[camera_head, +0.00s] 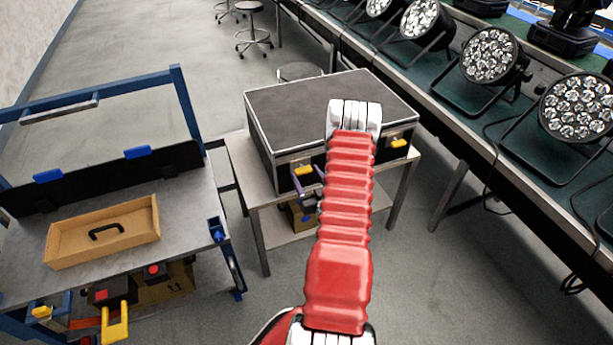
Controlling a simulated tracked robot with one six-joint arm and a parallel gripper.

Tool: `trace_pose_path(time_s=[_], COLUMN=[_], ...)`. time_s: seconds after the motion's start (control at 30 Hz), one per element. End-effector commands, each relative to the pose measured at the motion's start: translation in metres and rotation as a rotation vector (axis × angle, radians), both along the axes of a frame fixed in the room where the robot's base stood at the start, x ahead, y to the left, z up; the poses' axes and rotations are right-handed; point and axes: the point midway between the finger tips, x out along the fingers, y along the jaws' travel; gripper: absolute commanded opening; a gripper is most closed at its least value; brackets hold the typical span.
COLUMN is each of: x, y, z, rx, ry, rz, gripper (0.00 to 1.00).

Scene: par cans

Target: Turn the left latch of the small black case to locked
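A black case (330,110) with metal edges stands closed on a small table in the middle. Its front has a left latch with a yellow tab (303,170) and a right latch with a yellow tab (398,143). My red arm rises in front of the case and covers part of its front between the latches. Purplish parts, apparently my gripper (309,187), show at the left latch, just below and beside the yellow tab. The rest of the gripper is hidden behind my arm. I cannot tell whether it touches the latch or how its fingers stand.
The small table (247,190) has a lower shelf with a box on it. At right, a long green-topped table carries several stage lights (490,55). Grey floor lies between them.

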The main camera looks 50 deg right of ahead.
Motion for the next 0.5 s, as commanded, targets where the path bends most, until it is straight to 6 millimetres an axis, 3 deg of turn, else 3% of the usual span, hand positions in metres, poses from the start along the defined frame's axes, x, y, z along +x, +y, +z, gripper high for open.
trace_pose_path(time_s=[0.4, 0.5], x=[-0.0002, -0.0003], y=[0.0, 0.0001], z=[0.0, 0.0], rx=[0.0, 0.001], ry=[0.0, -0.001], rz=[0.0, 0.0], gripper=[0.29, 0.28])
